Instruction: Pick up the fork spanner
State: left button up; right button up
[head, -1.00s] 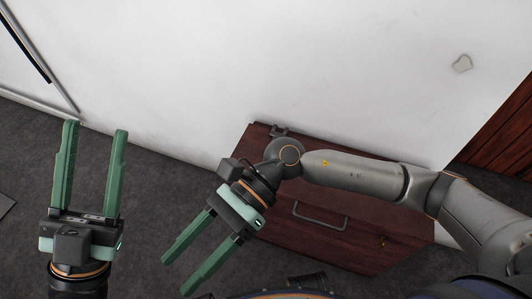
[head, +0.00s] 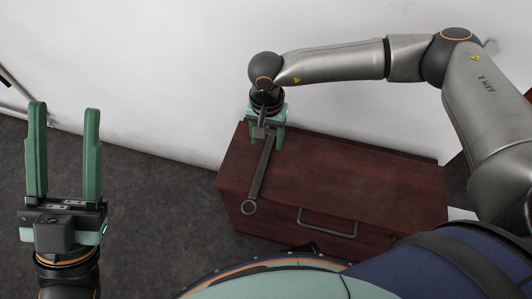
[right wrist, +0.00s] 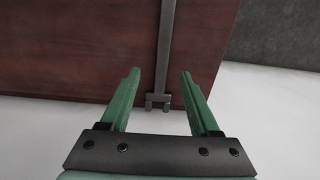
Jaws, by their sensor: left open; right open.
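The fork spanner (head: 262,172) is a long grey metal bar with a ring at its near end and a two-pronged fork at its far end. It lies on the dark red-brown cabinet (head: 340,180), near its left side. My right gripper (head: 267,140) is open above the spanner's far end and partly hides it. In the right wrist view the spanner (right wrist: 164,50) shows between my open right fingers (right wrist: 160,72), with its fork at the cabinet's edge. Contact cannot be told. My left gripper (head: 64,108) is open and empty, off to the left, away from the cabinet.
A white wall (head: 180,60) stands close behind the cabinet. The cabinet has a metal handle (head: 328,222) at its front. The rest of its top, to the right of the spanner, is clear. Dark grey floor (head: 150,190) lies open to the left.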

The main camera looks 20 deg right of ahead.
aim_at(265, 155)
jog(key=f, duration=0.2)
jog(key=f+b, duration=0.1)
jog(key=f, duration=0.1)
jog(key=f+b, duration=0.1)
jog(key=f, duration=0.1)
jog(key=shift+w+f, duration=0.35)
jog(key=shift+f, duration=0.05)
jog(key=shift+r, duration=0.1)
grip_shut()
dwell(1.0)
